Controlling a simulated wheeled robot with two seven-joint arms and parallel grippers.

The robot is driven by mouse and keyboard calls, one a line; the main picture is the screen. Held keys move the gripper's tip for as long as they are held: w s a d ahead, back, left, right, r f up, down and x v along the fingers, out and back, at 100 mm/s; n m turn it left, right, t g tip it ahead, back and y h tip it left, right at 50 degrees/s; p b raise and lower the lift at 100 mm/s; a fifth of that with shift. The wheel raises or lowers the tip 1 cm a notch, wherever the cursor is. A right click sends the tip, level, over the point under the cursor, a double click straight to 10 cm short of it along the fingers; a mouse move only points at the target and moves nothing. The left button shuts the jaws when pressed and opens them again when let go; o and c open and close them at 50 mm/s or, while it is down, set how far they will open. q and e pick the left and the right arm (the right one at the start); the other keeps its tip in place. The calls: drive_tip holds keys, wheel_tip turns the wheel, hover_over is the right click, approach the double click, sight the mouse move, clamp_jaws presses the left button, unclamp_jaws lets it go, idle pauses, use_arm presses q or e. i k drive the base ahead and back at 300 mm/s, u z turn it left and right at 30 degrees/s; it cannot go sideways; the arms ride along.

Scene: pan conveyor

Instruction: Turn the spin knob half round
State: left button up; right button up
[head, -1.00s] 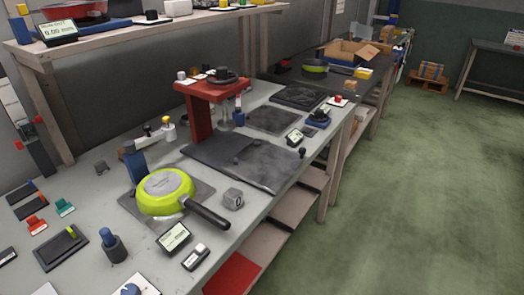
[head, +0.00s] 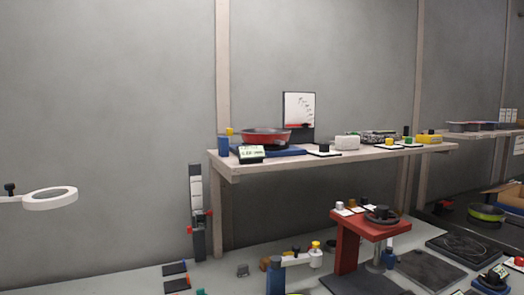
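No knob carries a readable label, so I cannot tell which one is the spin knob. A red press stand (head: 347,247) on the bench carries a black round handwheel (head: 382,214) on top, with small knobs on pale plates (head: 351,209) at its left. The shelf above holds a black knob (head: 323,149) on a white plate beside the scale display, a yellow knob (head: 388,143) and a green-topped dark knob (head: 407,141) farther right. Neither of my grippers is in view.
A red pan (head: 266,135) sits on a blue scale on the wooden shelf (head: 350,158). A white ring on an arm (head: 49,198) sticks in from the left. A blue post with a pale arm (head: 275,275) stands on the bench. A green pan (head: 487,213) lies far right.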

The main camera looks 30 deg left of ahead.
sight(323, 147)
drive_tip(key=u, duration=2.05)
drive_tip(key=k, duration=0.85)
drive_tip(key=z, duration=0.7)
drive_tip(key=i, duration=0.5)
